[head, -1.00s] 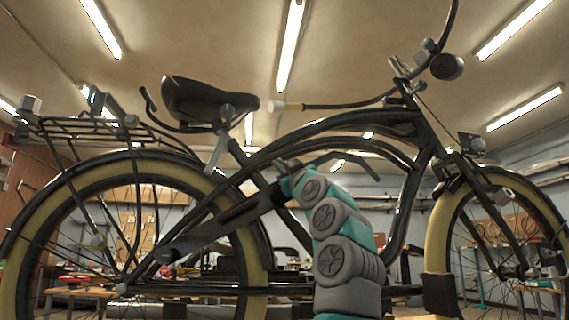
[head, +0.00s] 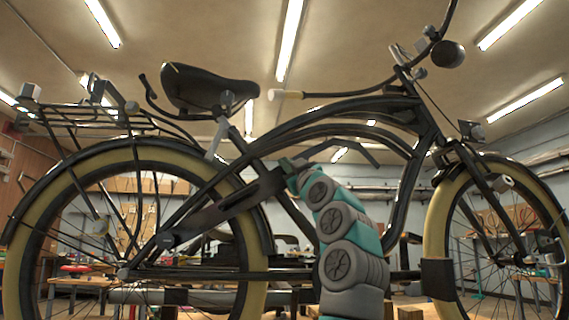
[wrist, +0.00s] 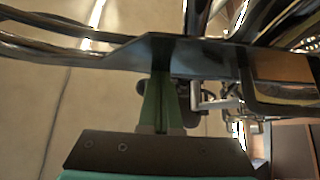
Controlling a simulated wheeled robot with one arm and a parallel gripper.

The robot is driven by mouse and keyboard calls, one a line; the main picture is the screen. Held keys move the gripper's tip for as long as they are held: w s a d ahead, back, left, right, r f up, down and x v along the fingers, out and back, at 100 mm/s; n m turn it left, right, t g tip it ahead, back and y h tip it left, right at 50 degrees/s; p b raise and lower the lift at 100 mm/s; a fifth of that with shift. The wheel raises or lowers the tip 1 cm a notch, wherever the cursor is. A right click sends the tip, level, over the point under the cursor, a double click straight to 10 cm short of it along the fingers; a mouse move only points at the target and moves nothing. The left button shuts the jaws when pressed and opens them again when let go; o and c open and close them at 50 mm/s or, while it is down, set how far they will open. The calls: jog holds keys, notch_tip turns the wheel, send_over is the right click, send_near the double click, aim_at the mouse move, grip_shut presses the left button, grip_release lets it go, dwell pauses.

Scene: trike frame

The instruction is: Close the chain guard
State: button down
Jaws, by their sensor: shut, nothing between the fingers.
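The chain guard (head: 225,205) is a long dark bar in the head view. It is tilted, rising from the rear wheel's hub side toward the right, above the lower frame tube. My gripper (head: 288,163) is at the guard's upper right end, mostly hidden by my arm. In the wrist view, my green fingers (wrist: 163,80) are together with nothing between them. Their tips reach a dark flat part (wrist: 170,50), probably the guard's end; I cannot tell whether they touch it.
The bike's frame tubes (head: 300,130) arch above my arm. The rear wheel (head: 255,270) is behind the guard, and the saddle (head: 208,90) is above. The front wheel (head: 437,220) stands to the right. Workbenches are in the background.

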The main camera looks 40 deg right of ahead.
jog(key=s+d+f+m+h+b, duration=0.1)
jog(key=f+m+b, duration=0.1)
jog(key=f+b, duration=0.3)
jog(key=s+d+f+m+h+b, duration=0.1)
jog(key=d+f+h+b, duration=0.1)
jog(key=f+b, duration=0.3)
jog(key=s+d+f+m+h+b, duration=0.1)
jog(key=d+f+m+b, duration=0.1)
jog(key=f+b, duration=0.3)
jog(key=shift+f+m+h, duration=0.3)
jog(key=shift+f, duration=0.5)
jog(key=shift+w+d+f, duration=0.1)
jog(key=shift+d, duration=0.05)
jog(key=shift+r+p, duration=1.05)
jog(key=shift+r, duration=1.05)
jog(key=a+b+v, duration=0.1)
jog(key=b+v, duration=0.4)
jog(key=v, duration=0.5)
jog(key=shift+a+r, duration=0.35)
jog(key=shift+a, duration=0.1)
